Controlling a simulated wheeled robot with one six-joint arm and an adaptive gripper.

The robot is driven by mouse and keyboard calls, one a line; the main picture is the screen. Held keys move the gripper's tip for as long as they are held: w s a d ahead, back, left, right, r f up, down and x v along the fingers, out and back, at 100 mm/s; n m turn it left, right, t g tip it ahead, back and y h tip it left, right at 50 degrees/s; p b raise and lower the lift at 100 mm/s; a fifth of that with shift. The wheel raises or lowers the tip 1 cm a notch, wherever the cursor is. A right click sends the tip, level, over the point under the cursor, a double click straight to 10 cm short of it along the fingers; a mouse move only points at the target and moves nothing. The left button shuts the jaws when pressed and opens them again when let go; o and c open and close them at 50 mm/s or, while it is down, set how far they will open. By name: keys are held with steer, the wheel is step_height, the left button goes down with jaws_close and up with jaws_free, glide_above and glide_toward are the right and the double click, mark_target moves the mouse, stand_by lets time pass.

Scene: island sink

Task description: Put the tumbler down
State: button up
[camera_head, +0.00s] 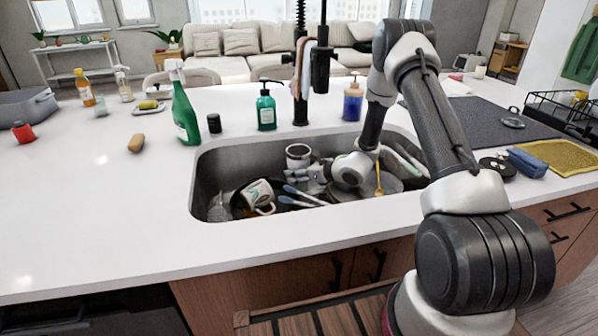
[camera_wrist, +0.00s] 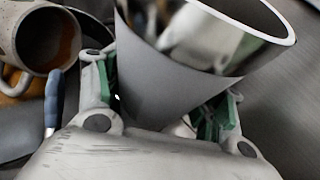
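The tumbler (camera_head: 298,153) is a grey cup with a shiny metal inside and a pale rim. In the head view it is inside the sink near the back wall, roughly upright. My gripper (camera_head: 318,172) reaches into the sink from the right, at the tumbler's side. In the wrist view the tumbler (camera_wrist: 185,75) stands between the green-padded fingers of my gripper (camera_wrist: 168,105), which appear closed on its wall from both sides. Its base is hidden, so I cannot tell whether it touches anything below.
The sink (camera_head: 210,170) also holds a patterned mug (camera_head: 257,194), blue-handled utensils (camera_head: 298,192) and dishes at the right. Green spray (camera_head: 184,112) and teal soap (camera_head: 266,108) bottles stand behind it. The faucet (camera_head: 301,80) rises at the back. The left counter (camera_head: 90,210) is mostly clear.

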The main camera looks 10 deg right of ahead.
steer(key=shift+o, duration=0.9)
steer(key=shift+r, duration=0.1)
steer(key=v, duration=1.2)
steer(key=s+a+r+n+g+y, duration=0.1)
steer(key=s+a+r+n+g, duration=0.25)
steer(key=s+r+n, duration=0.55)
steer(key=s+a+r+n+g+y, duration=0.1)
steer(key=s+a+r+n+g, duration=0.2)
steer(key=s+r+n+g, duration=0.55)
steer(key=s+d+r+n+t+h, duration=0.2)
steer(key=s+d+r+n+h, duration=0.3)
steer(key=s+d, duration=0.2)
steer(key=s+d+r+n+t+h, duration=0.3)
steer(key=s+d+r+n+h, duration=0.2)
steer(key=s, duration=0.5)
steer(key=d+r, duration=0.1)
steer(key=d, duration=0.1)
steer(key=shift+s+d+n+t, duration=0.3)
steer(key=shift+d+n, duration=0.05)
steer(key=shift+d, duration=0.05)
steer(key=shift+r, duration=0.15)
